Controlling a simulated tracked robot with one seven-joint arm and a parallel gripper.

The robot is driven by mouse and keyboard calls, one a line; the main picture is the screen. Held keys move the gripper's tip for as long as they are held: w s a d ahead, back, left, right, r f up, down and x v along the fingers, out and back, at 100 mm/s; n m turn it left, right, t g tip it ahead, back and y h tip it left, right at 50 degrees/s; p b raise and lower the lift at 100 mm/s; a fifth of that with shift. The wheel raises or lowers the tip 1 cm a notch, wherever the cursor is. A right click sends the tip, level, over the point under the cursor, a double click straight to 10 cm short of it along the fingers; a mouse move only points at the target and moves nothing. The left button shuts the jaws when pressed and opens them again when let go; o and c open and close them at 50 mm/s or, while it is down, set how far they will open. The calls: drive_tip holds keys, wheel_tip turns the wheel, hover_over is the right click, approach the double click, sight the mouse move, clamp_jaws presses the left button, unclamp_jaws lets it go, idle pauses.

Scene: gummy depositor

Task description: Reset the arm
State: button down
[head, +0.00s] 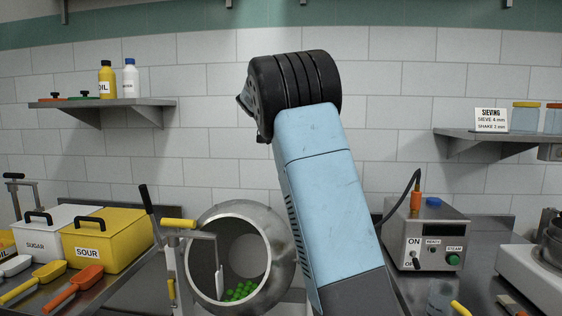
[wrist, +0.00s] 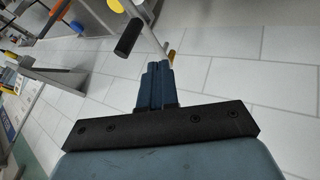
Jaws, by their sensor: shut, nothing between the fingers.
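My arm rises through the middle of the head view as a light blue link with a black ribbed joint at its top. My gripper is not visible in the head view. In the wrist view my gripper (wrist: 157,82) shows with its dark blue fingers together and nothing between them. It points out over a pale tiled surface, apart from everything around it. A black cylindrical handle end (wrist: 130,37) shows just beyond and left of the fingertips.
A steel drum (head: 272,238) holding green gummies (head: 240,291) stands left of my arm. A yellow SOUR bin (head: 110,238) and white SUGAR bin (head: 38,222) are farther left. A steam control box (head: 428,237) stands right. Shelves hold an oil bottle (head: 106,78) and a sieving sign (head: 491,120).

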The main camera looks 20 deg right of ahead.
drive_tip(key=s+a+f+n+t+y, duration=0.1)
drive_tip(key=s+a+n+y, duration=0.15)
drive_tip(key=s, duration=0.95)
drive_tip(key=s+a+f+n+t+y, duration=0.1)
drive_tip(key=s+a+n+y, duration=0.15)
drive_tip(key=s, duration=0.85)
drive_tip(key=s+a+f+y, duration=0.1)
drive_tip(key=s+a+f, duration=0.2)
drive_tip(key=s, duration=0.4)
drive_tip(key=s+a+f+n+t+y, duration=0.1)
drive_tip(key=s+a+f, duration=0.3)
drive_tip(key=s, duration=0.3)
drive_tip(key=s+a+f+n+t, duration=0.1)
drive_tip(key=s+a+f, duration=0.2)
drive_tip(key=s, duration=0.4)
drive_tip(key=shift+a+f+y, duration=0.15)
drive_tip(key=shift+f+y, duration=0.25)
